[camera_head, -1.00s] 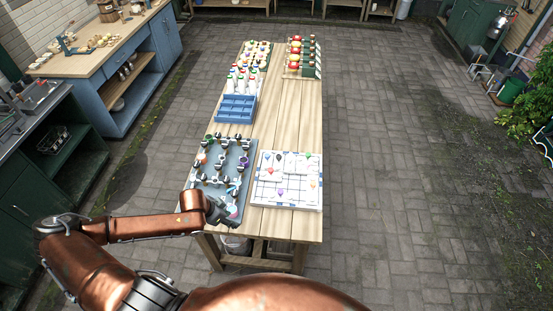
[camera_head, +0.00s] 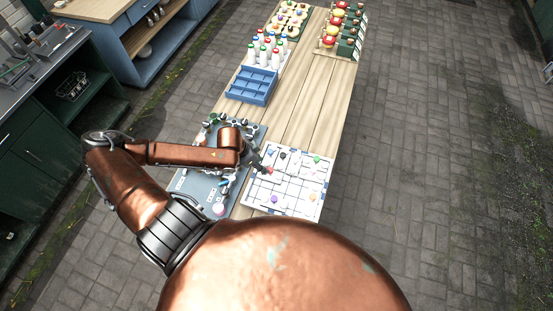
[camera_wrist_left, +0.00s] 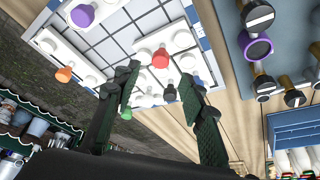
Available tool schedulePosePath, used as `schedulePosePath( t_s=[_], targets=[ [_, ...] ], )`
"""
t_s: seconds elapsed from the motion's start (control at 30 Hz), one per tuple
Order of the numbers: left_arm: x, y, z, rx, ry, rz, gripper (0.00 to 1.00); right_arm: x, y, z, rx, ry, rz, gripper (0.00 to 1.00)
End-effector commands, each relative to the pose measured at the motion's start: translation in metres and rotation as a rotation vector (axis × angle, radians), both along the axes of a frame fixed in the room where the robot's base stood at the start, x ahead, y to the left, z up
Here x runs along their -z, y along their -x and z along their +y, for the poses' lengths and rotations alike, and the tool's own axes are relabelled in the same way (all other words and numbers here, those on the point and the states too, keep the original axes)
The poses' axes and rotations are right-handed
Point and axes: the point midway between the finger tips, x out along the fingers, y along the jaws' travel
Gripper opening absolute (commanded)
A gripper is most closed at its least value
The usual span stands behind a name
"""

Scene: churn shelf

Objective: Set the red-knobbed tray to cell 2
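The white grid board (camera_head: 313,209) lies on the table's near end and carries several white trays with coloured knobs. The red-knobbed tray (camera_head: 268,171) is near the board's left side; its red knob also shows in the left wrist view (camera_wrist_left: 160,58). My left gripper (camera_head: 263,166) is over the board's left part, close to the red knob. In the left wrist view its two dark fingers (camera_wrist_left: 162,80) are spread apart, with the red knob showing between and beyond the tips. I cannot tell the exact height gap. My right gripper is out of view.
Neighbouring trays have purple (camera_head: 274,199), orange (camera_head: 309,197), green (camera_head: 317,160) and black knobs. A grey board (camera_head: 190,184) with several knobbed pieces lies left, partly under my arm. A blue divided crate (camera_head: 252,86) stands farther back. Bare wood (camera_head: 320,100) shows behind the grid board.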

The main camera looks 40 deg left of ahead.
Motion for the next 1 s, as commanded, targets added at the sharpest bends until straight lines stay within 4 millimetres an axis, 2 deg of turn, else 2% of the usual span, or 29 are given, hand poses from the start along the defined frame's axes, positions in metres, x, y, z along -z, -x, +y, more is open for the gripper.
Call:
schedulePosePath(
  t_s=[0.03,0.13,0.6,0.77,1.0],
  targets=[
    [0.001,0.000,0.000,0.000,0.000,0.001,0.38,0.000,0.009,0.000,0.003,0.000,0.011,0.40],
    [0.005,-0.001,-0.002,0.000,0.002,0.001,0.38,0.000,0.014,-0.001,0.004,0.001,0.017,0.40],
    [0.064,-0.023,-0.012,-0.003,0.001,0.001,0.38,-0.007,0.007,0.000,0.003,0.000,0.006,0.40],
    [0.071,-0.026,-0.013,-0.001,0.000,0.000,0.38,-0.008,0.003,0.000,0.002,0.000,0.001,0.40],
    [0.072,-0.025,-0.013,-0.001,0.000,0.000,0.38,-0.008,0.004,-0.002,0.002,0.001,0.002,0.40]
  ],
)
